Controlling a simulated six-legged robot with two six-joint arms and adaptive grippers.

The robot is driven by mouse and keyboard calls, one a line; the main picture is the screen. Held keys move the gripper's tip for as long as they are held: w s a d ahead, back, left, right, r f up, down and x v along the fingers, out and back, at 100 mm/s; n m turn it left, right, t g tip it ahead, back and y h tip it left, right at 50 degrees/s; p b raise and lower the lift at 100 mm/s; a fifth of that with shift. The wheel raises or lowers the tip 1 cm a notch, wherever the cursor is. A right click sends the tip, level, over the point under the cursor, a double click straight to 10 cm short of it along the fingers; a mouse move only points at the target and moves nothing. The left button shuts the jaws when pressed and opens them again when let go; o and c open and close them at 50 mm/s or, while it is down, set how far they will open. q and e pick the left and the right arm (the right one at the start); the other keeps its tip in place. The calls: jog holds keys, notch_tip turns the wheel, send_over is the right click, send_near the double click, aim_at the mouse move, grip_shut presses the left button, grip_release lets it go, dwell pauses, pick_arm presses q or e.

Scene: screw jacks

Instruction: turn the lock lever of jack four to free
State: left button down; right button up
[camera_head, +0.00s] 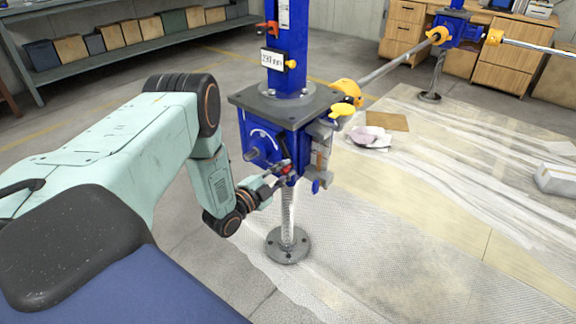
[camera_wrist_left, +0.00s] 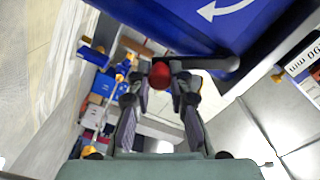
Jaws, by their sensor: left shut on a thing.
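The blue screw jack (camera_head: 262,142) stands near the middle of the head view, with a threaded screw (camera_head: 288,215) below its body and a round foot plate (camera_head: 288,246). My left gripper (camera_head: 281,173) is at the jack's lower front, shut on the lever's red knob, with a finger on each side in the left wrist view. The fingers partly hide the knob in the head view. My right gripper is not in view.
A display (camera_head: 277,59) on the jack's column reads about 230 mm. A yellow coupling (camera_head: 347,90) and a shaft (camera_head: 398,65) run to another blue jack (camera_head: 457,28) behind. Plastic sheeting (camera_head: 430,220) covers the floor at right. A shelf with boxes (camera_head: 125,33) stands back left.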

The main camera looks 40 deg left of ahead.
pick_arm(q)
jog(key=shift+w+a+f+m+p, duration=0.1)
jog(key=shift+a+f+m+p, duration=0.25)
jog(key=shift+a+m, duration=0.55)
jog(key=shift+a+f+m+p, duration=0.1)
jog(key=shift+a+m+p, duration=0.4)
jog(key=shift+m, duration=0.75)
jog(key=shift+w+a+f+m+p, duration=0.1)
jog(key=shift+a+f+m+p, duration=0.2)
jog(key=shift+a+m, duration=0.65)
jog(key=shift+r, duration=0.1)
jog(key=c, duration=1.3)
grip_release()
jog(key=shift+o, duration=0.4)
jog(key=shift+s, duration=0.15)
jog(key=s, duration=1.1)
jog(key=shift+s+a, duration=0.4)
